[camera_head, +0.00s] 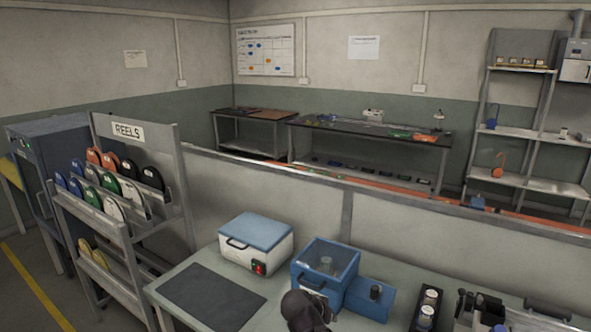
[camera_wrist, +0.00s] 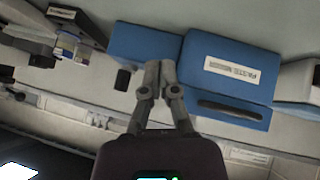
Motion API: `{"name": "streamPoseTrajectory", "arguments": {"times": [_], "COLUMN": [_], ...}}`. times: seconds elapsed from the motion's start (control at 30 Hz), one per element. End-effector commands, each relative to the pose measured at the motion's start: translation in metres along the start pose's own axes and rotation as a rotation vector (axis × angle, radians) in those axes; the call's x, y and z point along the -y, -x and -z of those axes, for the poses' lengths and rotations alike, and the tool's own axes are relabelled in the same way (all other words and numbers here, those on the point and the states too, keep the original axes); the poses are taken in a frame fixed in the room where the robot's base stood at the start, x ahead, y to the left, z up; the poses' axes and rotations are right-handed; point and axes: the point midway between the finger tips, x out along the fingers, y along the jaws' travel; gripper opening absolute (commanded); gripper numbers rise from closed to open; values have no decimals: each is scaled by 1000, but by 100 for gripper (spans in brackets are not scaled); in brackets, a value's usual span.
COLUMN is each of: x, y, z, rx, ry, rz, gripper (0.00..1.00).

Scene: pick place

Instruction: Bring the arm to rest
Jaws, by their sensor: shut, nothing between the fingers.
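My gripper (camera_wrist: 160,75) shows in the wrist view with its two fingers together, shut and empty. The wrist view looks tilted and nearly upside down, with the blue machine (camera_wrist: 218,75) and its white label behind the fingers. In the head view, a dark rounded part of my arm (camera_head: 305,310) shows at the bottom edge, in front of the blue machine with a clear lid (camera_head: 325,268). The fingertips cannot be made out in the head view.
The bench (camera_head: 225,312) carries a dark mat (camera_head: 211,296), a white box with a blue lid (camera_head: 256,244), a smaller blue box (camera_head: 368,300) and a black holder (camera_head: 427,308). A reel rack (camera_head: 178,170) stands at left. A low partition (camera_head: 270,190) runs behind the bench.

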Motion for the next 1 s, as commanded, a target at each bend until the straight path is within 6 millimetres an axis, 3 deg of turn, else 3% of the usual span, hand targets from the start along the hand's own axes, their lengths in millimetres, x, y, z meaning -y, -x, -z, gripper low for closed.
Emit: {"name": "streamPoseTrajectory", "arguments": {"times": [0.1,0.5,0.7,1.0], "x": [-24,-77,-89,-92], "y": [-11,-23,-19,-18], "z": [-10,-45,-53,-56], "rx": [134,499,577,596], "ry": [65,287,359,385], "rz": [19,264,397,444], "gripper": [0,0,0,0]}}
